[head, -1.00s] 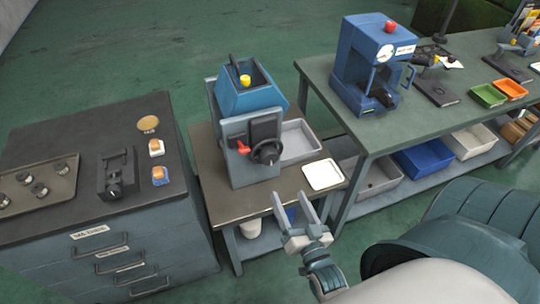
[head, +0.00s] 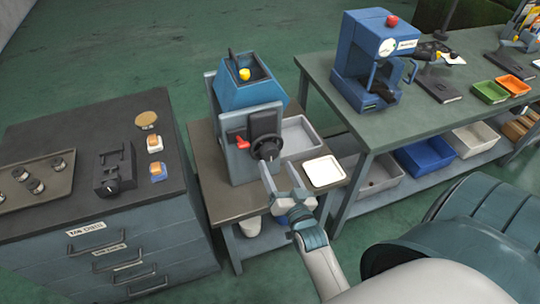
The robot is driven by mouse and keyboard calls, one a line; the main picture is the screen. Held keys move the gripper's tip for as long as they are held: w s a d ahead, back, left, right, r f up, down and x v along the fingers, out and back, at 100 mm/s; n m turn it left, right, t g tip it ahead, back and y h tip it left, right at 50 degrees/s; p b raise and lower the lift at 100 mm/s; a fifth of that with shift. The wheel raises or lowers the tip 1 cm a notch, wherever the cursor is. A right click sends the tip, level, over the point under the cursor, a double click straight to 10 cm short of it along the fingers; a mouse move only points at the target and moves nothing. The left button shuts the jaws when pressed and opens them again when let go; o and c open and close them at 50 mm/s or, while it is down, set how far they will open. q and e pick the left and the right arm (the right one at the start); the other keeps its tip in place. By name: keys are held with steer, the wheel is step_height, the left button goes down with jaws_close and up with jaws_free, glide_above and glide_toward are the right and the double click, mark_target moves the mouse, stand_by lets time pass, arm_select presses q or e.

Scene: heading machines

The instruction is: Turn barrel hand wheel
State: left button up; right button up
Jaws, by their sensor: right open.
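The black hand wheel (head: 267,147) is on the front of the blue and grey barrel machine (head: 246,98), which stands on a small dark-topped table. A red handle (head: 242,142) sits left of the wheel. My right gripper (head: 281,176) is open, just below the wheel, its fingers pointing up toward it. One fingertip is close to the wheel's lower rim; I cannot tell if it touches. My left gripper is not in view.
A white tray (head: 323,171) lies right of my right gripper, and a grey bin (head: 301,137) is behind it. A drawer cabinet (head: 95,235) stands to the left. A green-topped bench (head: 430,112) with a blue press (head: 372,58) stands to the right.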

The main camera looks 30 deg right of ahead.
mark_target(271, 155)
steer(key=b+x, duration=0.1)
steer(key=x, duration=0.4)
steer(key=shift+w+d+f, duration=0.1)
steer(key=shift+w+f, duration=0.05)
steer(key=shift+w, duration=0.2)
steer(key=shift+b+x, duration=0.45)
steer(key=shift+x, duration=0.3)
steer(key=c, duration=1)
